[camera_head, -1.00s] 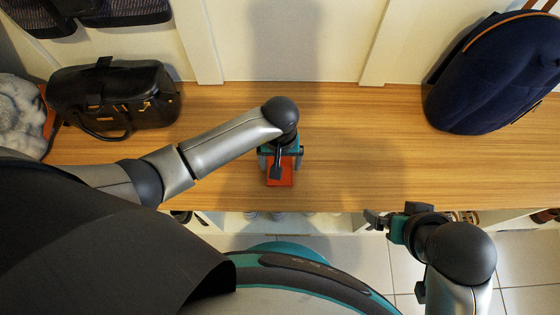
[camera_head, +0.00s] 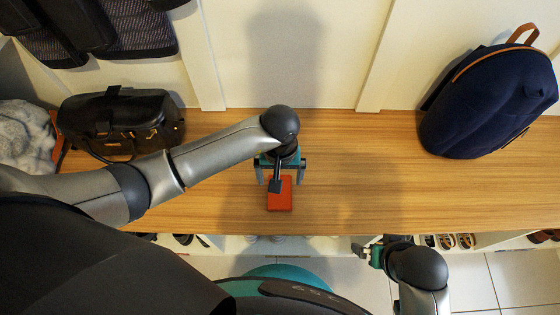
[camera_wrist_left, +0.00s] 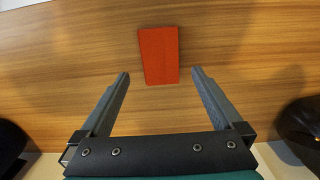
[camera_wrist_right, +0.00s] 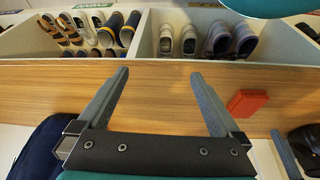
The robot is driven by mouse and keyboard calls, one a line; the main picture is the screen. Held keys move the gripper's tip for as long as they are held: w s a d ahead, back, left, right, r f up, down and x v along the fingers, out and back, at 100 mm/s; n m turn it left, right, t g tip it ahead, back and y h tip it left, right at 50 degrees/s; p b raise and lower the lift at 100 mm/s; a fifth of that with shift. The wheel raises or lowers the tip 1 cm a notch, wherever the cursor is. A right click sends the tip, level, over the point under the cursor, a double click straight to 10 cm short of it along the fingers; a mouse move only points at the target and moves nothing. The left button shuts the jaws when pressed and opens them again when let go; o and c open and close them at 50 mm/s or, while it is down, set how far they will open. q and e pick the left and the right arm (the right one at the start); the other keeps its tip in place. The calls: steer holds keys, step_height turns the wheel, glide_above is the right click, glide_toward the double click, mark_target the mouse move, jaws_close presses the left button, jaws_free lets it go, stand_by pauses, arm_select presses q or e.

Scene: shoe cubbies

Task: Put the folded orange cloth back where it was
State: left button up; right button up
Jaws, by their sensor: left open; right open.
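The folded orange cloth (camera_head: 280,194) lies flat on the wooden bench top, near its front edge, as a small red-orange rectangle. It also shows in the left wrist view (camera_wrist_left: 159,55) and at the right of the right wrist view (camera_wrist_right: 246,103). My left gripper (camera_head: 281,181) is above the bench at the cloth. In the left wrist view its open fingers (camera_wrist_left: 160,75) are empty, and the cloth lies just beyond the tips, between their lines. My right gripper (camera_head: 366,248) is open and empty in front of the bench's front edge, to the right of the cloth.
A black handbag (camera_head: 122,122) and a grey fluffy thing (camera_head: 26,135) are at the bench's left. A navy backpack (camera_head: 490,102) stands at its right. Cubbies below hold sandals (camera_wrist_right: 62,31) and several other shoes (camera_wrist_right: 188,38). The bench (camera_head: 365,185) between cloth and backpack is clear.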

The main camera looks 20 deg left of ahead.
arm_select(q)
steer(key=shift+r+p, duration=0.9)
steer(key=shift+r, duration=1.75)
arm_select(e)
steer(key=shift+g, duration=0.4)
steer(key=shift+s+d+f, duration=0.1)
steer(key=shift+s+f, duration=0.2)
steer(key=shift+f, duration=0.45)
steer(key=shift+s+f, duration=0.3)
steer(key=shift+f, duration=0.45)
steer(key=shift+s+d+f, duration=0.1)
steer(key=shift+s+f, duration=0.2)
steer(key=shift+f, duration=0.45)
